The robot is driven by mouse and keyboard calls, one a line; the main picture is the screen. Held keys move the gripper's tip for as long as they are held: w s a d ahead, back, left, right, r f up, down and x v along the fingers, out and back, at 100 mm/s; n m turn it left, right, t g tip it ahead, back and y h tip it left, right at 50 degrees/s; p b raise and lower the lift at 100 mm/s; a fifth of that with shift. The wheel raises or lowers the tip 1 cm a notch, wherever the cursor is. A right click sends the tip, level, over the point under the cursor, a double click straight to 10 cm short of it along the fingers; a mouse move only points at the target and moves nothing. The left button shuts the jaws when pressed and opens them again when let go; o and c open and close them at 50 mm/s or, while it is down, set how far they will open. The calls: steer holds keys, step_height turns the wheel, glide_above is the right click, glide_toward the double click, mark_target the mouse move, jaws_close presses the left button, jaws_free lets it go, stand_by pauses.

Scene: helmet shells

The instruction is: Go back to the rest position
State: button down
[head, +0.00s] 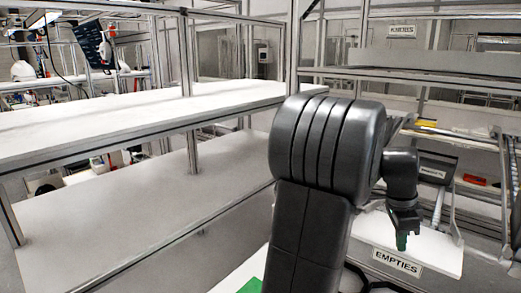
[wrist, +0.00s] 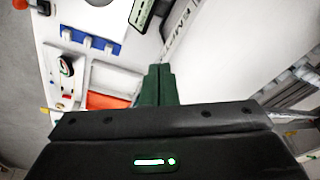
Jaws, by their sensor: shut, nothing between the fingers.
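My gripper (head: 402,241) hangs down at the end of my dark arm, right of the middle in the head view. It is in front of a white board marked EMPTIES (head: 397,262). In the wrist view my gripper's green fingers (wrist: 159,72) are together with nothing between them. No helmet shell can be made out near the fingers.
A long white shelf (head: 110,115) in a metal frame fills the left, with a grey lower level (head: 140,215). Metal racks stand at the right and back. The wrist view shows a blue piece (wrist: 92,36) and an orange-red piece (wrist: 105,101) by a white panel.

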steer(key=r, duration=0.1)
steer(key=r+p, duration=0.2)
steer(key=shift+s+a+r, duration=0.15)
steer(key=shift+s+a, duration=0.1)
